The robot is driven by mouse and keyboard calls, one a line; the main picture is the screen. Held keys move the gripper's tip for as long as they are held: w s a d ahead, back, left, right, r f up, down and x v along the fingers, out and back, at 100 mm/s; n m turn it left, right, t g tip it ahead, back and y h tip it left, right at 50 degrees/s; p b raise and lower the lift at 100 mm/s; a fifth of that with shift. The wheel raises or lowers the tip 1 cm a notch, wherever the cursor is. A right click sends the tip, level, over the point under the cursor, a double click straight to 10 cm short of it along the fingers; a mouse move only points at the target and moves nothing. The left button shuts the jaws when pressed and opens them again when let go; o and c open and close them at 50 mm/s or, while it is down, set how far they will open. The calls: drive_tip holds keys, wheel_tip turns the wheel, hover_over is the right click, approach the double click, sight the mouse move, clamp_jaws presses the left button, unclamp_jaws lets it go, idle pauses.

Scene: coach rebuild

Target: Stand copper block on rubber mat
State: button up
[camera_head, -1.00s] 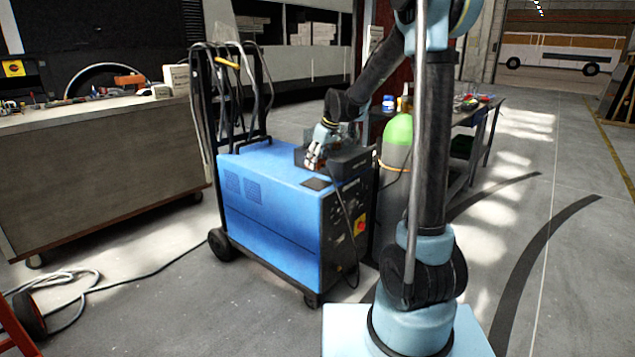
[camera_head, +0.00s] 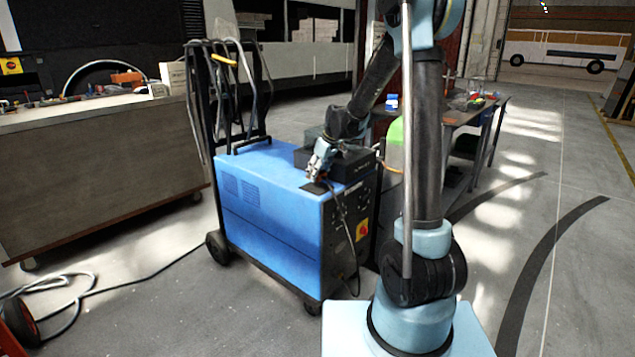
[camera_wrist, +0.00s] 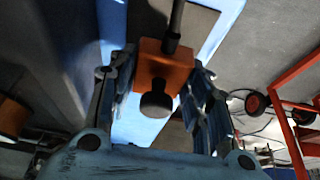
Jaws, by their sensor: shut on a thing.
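The copper block (camera_wrist: 168,68) is an orange-brown block with a dark rod and a round dark knob on it, seen in the wrist view. My gripper (camera_wrist: 163,85) is shut on it, a finger on either side. In the head view my gripper (camera_head: 315,174) points down over the front part of the blue machine's top. The rubber mat (camera_head: 315,187) is a thin dark patch on that top, close below the fingertips. The block is too small and covered in the head view to tell whether it touches the mat.
The blue wheeled machine (camera_head: 265,215) has a black open box (camera_head: 350,168) on top, just behind and right of my gripper. Its cable frame (camera_head: 228,95) rises at the left rear.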

sight(320, 174)
drive_tip(key=shift+f, duration=1.75)
drive_tip(key=o, duration=1.5)
drive_tip(key=shift+o, duration=0.2)
drive_tip(key=v, duration=1.2)
drive_tip(key=s+d+r+m, duration=0.2)
drive_tip(key=s+d, duration=0.5)
drive_tip(key=s, duration=0.3)
drive_tip(key=s+d+f+m+h, duration=0.1)
drive_tip(key=s+d+f+m, duration=0.1)
drive_tip(key=s, duration=0.7)
drive_tip(key=s+d+f+m+h, duration=0.1)
drive_tip(key=s+d+f+m, duration=0.2)
drive_tip(key=s, duration=0.6)
drive_tip(key=s+d+f+m+h, duration=0.1)
drive_tip(key=s+d+f+m, duration=0.2)
drive_tip(key=s+d+f, duration=0.3)
drive_tip(key=s+d, duration=0.2)
drive_tip(key=s, duration=0.1)
drive_tip(key=shift+s+g, duration=0.3)
drive_tip(key=shift+s, duration=0.05)
